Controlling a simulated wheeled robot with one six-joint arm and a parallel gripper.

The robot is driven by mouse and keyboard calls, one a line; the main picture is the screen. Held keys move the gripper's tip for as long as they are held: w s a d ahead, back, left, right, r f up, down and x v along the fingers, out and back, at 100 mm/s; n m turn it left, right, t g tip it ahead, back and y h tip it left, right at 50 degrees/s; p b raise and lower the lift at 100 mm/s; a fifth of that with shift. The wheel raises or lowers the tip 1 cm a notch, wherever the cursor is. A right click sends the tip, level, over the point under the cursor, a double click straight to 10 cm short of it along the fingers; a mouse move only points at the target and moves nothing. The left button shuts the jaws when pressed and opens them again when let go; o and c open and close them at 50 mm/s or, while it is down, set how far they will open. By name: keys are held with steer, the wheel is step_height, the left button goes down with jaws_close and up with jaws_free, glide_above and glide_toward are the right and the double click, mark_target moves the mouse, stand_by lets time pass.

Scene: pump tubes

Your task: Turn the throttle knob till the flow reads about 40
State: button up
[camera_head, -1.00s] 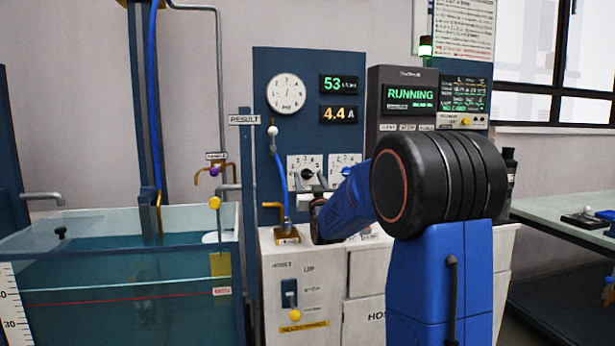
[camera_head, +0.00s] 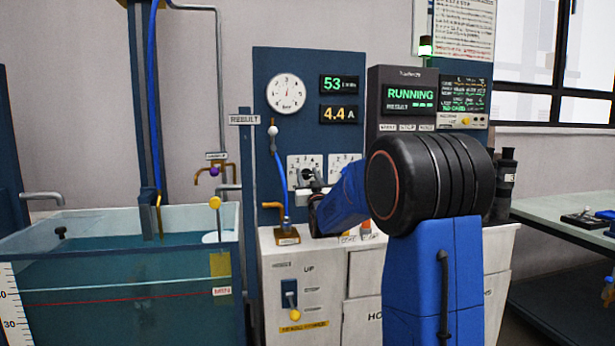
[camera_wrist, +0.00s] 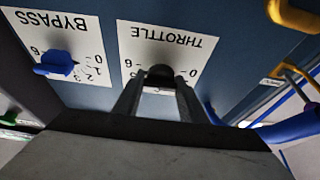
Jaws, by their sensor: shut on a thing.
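The throttle plate (camera_wrist: 180,45) shows upside down in the wrist view, with its dark round knob (camera_wrist: 160,74) between my fingertips. My gripper (camera_wrist: 158,82) is shut on the knob, and the fingers hide part of the scale. In the head view the throttle plate (camera_head: 296,162) is partly covered by my gripper (camera_head: 309,176). The upper green display (camera_head: 339,84) on the blue panel reads 53, apparently the flow. The knob's exact setting is too small to tell.
The bypass plate with a blue knob (camera_wrist: 55,65) is beside the throttle. A second display (camera_head: 339,114) reads 4.4 A. The screen (camera_head: 409,96) says RUNNING. A blue hose (camera_head: 281,180) hangs left of my gripper. A water tank (camera_head: 120,280) stands at left.

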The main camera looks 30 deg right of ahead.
steer(key=shift+n+y, duration=0.4)
steer(key=shift+n, duration=0.1)
steer(key=n+y, duration=0.1)
steer(key=n, duration=0.1)
steer(key=n+y, duration=0.1)
steer(key=n, duration=0.2)
steer(key=shift+y, duration=0.3)
steer(key=shift+n+y, duration=0.6)
steer(key=shift+n, duration=0.8)
steer(key=shift+n+y, duration=0.6)
steer(key=shift+n, duration=1.1)
steer(key=o, duration=1.1)
steer(key=shift+c, duration=0.2)
steer(key=shift+s, duration=0.1)
